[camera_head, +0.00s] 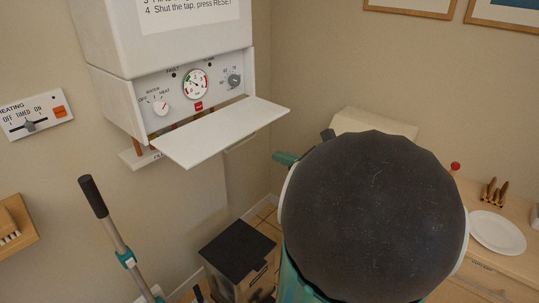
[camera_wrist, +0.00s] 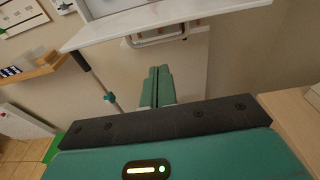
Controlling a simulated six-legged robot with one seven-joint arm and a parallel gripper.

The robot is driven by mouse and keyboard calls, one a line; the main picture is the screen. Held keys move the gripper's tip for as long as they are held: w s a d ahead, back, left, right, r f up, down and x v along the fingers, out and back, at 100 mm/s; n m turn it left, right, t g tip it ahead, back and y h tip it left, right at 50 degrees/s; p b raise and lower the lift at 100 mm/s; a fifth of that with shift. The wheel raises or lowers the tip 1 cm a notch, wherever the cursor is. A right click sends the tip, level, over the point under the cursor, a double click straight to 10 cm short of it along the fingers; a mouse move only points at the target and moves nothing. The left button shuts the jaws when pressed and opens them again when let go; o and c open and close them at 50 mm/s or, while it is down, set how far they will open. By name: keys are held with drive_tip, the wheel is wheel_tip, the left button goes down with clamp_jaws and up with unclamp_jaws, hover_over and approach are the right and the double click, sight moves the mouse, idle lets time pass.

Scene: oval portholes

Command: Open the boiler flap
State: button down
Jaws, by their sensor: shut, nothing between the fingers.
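The white boiler (camera_head: 165,38) hangs on the wall in the head view. Its flap (camera_head: 222,130) is folded down and sticks out roughly level, with the control panel (camera_head: 190,90) uncovered behind it. In the wrist view the flap (camera_wrist: 165,27) crosses the top of the picture. My gripper (camera_wrist: 158,72) is shut and empty, its green fingers side by side below the flap's edge, apart from it in the picture. In the head view my dark arm link hides most of the gripper; a green part of it (camera_head: 286,158) shows to the right of the flap.
A heating switch plate (camera_head: 34,114) is on the wall at left. A counter with a white plate (camera_head: 497,231) is at right. Pipes (camera_wrist: 155,40) show under the boiler.

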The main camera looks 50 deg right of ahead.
drive_tip(key=shift+s, duration=0.45)
drive_tip(key=shift+w, duration=0.15)
